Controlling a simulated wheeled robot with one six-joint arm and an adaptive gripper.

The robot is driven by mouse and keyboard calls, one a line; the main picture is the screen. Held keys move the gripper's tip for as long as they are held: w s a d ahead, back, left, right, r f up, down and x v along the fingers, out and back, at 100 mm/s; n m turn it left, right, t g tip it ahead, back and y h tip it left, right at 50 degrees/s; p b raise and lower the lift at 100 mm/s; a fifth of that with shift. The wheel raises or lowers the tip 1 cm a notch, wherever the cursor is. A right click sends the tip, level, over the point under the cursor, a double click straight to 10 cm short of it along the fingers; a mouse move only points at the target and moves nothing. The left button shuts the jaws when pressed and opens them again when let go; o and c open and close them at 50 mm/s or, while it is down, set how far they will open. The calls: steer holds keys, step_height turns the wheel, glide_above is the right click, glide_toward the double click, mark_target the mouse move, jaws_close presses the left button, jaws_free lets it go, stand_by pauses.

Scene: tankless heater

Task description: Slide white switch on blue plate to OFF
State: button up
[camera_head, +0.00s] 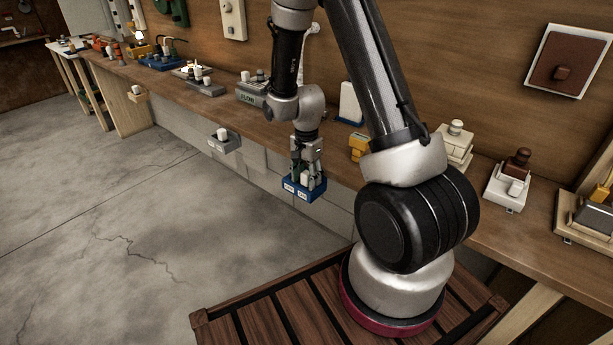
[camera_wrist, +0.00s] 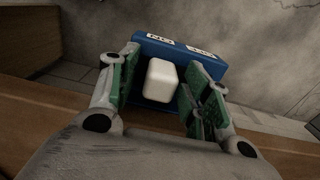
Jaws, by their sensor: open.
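The blue plate (camera_head: 291,194) sticks out from the front edge of the wooden bench, with two small white labels on its front. The white switch (camera_head: 305,181) stands up from it. In the wrist view the switch (camera_wrist: 160,81) is a rounded white block on the blue plate (camera_wrist: 150,47), nearer the left label. That label seems to read ON upside down; the other is too blurred to read. My gripper (camera_wrist: 165,85) is open, with its green-padded fingers on both sides of the switch and visible gaps to it. In the head view my gripper (camera_head: 306,163) points down over the plate.
A grey plate with a white switch (camera_head: 222,136) juts from the bench edge to the left. Several other devices line the bench. The concrete floor in front is clear.

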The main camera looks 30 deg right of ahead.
steer(key=shift+c, duration=0.4)
jaws_close()
steer(key=shift+w+a, duration=0.25)
steer(key=shift+w, duration=0.45)
steer(key=shift+w+a, duration=0.3)
steer(key=shift+w, duration=0.4)
steer(key=shift+w+a, duration=0.25)
steer(key=shift+w, duration=0.45)
steer(key=shift+r, duration=0.1)
steer(key=shift+o, duration=0.4)
jaws_free()
step_height(320, 180, up, 12)
